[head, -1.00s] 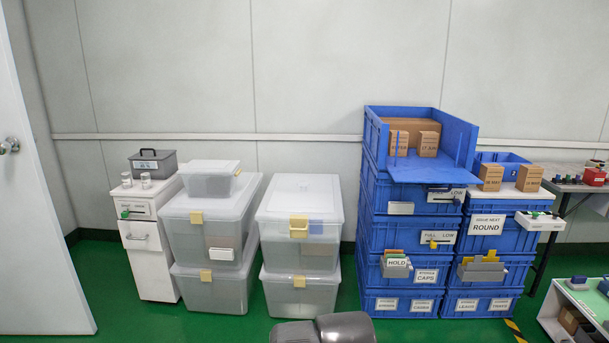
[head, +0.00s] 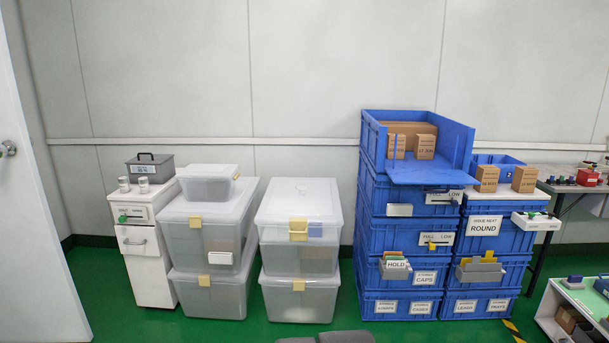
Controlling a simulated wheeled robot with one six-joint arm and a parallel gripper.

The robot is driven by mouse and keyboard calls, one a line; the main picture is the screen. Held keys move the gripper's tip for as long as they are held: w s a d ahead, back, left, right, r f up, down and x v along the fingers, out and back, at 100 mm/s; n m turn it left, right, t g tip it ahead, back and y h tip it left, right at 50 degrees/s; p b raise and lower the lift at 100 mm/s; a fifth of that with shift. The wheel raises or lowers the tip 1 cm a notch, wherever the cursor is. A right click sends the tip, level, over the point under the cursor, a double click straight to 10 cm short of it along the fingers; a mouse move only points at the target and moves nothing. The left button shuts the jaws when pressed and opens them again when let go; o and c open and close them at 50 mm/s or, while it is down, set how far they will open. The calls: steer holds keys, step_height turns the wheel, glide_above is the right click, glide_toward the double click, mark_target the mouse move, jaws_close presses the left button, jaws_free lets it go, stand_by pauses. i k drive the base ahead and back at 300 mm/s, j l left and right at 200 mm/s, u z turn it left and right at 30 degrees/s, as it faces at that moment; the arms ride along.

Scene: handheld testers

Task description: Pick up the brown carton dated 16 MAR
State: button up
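Several small brown cartons show in the head view. Two stand inside the open-fronted top blue crate (head: 455,145): a left carton (head: 411,137), partly behind a thin blue strip, and a right carton (head: 425,146). Two more stand on the right-hand stack: a left carton (head: 487,179) and a right carton (head: 525,179). All four have dark printed dates, too small to read surely, so I cannot tell which is dated 16 MAR. My gripper is not in view; only a grey part of my arm shows at the bottom edge.
A larger brown box (head: 408,127) lies behind the cartons in the top crate. The crate's front flap (head: 430,174) hangs outward. Clear lidded bins (head: 298,253) and a white drawer unit (head: 143,245) stand left. A low white shelf (head: 560,310) stands right. Green floor lies in front.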

mark_target(524, 178)
steer(key=z, duration=1.4)
